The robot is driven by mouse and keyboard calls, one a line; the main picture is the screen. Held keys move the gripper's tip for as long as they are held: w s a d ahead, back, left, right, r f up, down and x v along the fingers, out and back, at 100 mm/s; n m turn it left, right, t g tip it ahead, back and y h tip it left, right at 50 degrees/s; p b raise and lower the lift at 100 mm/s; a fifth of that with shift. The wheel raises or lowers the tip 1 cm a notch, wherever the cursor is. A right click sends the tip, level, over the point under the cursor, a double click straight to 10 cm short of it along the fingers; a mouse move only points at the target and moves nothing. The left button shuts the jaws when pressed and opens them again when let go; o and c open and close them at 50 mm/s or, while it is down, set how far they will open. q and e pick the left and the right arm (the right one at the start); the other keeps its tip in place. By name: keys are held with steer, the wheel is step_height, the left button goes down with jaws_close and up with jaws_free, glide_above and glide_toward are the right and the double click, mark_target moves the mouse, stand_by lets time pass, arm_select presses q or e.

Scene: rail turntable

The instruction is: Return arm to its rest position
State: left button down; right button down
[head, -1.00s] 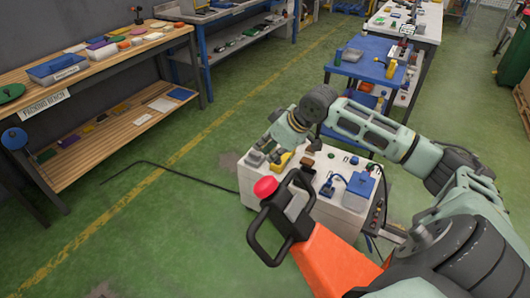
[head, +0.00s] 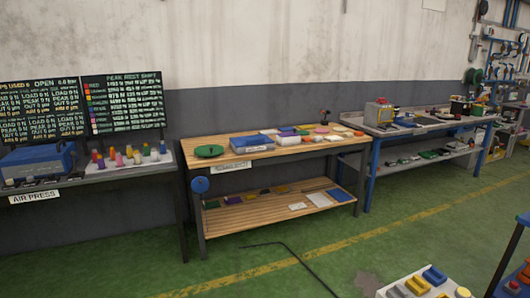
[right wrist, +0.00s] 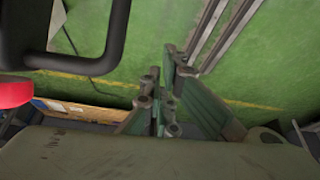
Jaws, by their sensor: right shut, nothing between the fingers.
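My right gripper (right wrist: 160,105) shows in the right wrist view with its green fingers drawn together and nothing between them. It hangs over green floor, clear of any object. A black handle (right wrist: 115,40) and a red button (right wrist: 14,92) of the unit seen earlier show at the left of that view. No arm or gripper shows in the head view now. My left gripper is in neither current view.
In the head view, a wooden packing bench (head: 290,148) stands mid-picture, with the air press bench (head: 90,182) left and a blue-framed bench (head: 410,128) right. A white-topped unit (head: 410,286) with knobs shows at bottom right. The green floor (head: 220,275) has a cable (head: 295,258).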

steer(key=s+m+h, duration=0.2)
steer(key=s+m, duration=0.2)
steer(key=s, duration=0.7)
step_height(320, 180, down, 26)
steer(key=s+g, duration=0.2)
steer(key=s+d+f+g, duration=0.1)
steer(key=s+d+f, duration=0.1)
steer(key=s+f, duration=1.3)
steer(key=shift+s+d+f+n, duration=0.25)
steer(key=shift+s+f+n, duration=0.15)
steer(key=shift+s, duration=0.7)
